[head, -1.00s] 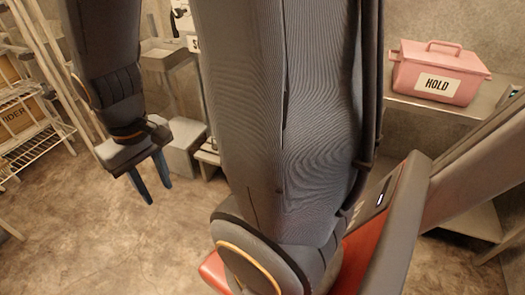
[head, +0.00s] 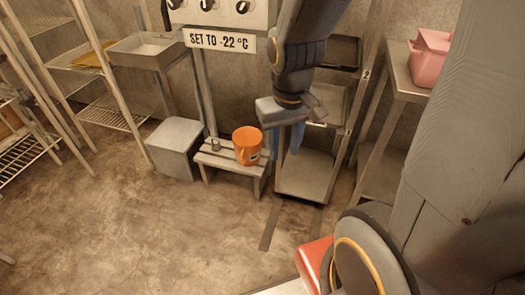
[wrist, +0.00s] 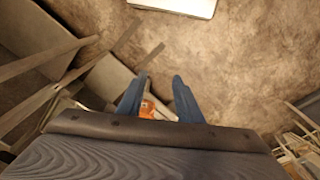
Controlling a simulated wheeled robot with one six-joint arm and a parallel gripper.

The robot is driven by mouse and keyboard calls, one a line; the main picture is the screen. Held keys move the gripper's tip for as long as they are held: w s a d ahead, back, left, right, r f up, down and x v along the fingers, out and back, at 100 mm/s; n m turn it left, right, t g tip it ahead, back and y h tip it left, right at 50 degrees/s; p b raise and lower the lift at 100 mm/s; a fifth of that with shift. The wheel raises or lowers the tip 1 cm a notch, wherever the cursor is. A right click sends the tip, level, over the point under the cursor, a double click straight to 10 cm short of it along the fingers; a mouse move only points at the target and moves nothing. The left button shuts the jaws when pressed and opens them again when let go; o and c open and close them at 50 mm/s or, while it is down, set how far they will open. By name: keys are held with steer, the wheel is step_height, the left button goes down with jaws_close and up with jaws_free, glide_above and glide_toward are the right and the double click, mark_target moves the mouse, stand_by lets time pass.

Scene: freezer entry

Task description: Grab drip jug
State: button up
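An orange jug (head: 246,146) stands upright on a low slatted stool (head: 229,162) below the control panel. It is most likely the drip jug. My gripper (head: 286,146) hangs to the right of the jug in the head view, fingers pointing down, open with nothing between its tips. In the wrist view, my gripper (wrist: 159,80) shows two blue fingers apart. A part of the orange jug (wrist: 147,108) shows low between them, partly hidden by the left finger and wrist.
A small metal cup (head: 215,145) stands on the stool, left of the jug. A grey box (head: 174,147) is left of the stool, and a wheeled rack (head: 307,172) to its right. A pink container (head: 429,60) sits on a steel table (head: 402,84). The floor in front is open.

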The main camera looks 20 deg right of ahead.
steer(key=w+d+f+n+t+y+b, duration=0.1)
steer(key=w+d+f+n+t+b, duration=0.25)
steer(key=w+f+b, duration=1)
steer(key=w+d+f+n+t+y+b, duration=0.15)
steer(key=w+d+f+t+b, duration=0.5)
steer(key=w+f, duration=1.05)
steer(key=n+y+b, duration=0.3)
steer(key=y+b, duration=0.2)
steer(key=b, duration=0.8)
glide_toward(247, 151)
step_height(247, 151, up, 4)
steer(key=s, duration=0.1)
step_height(247, 151, down, 10)
steer(key=s+n+t+y+b, duration=0.1)
steer(key=s+n+y+b, duration=0.1)
steer(key=y+b, duration=0.55)
steer(key=shift+h, duration=0.7)
steer(key=b+x, duration=0.6)
steer(key=x, duration=0.5)
steer(key=shift+w+a, duration=0.15)
steer(key=shift+a, duration=0.2)
jaws_close()
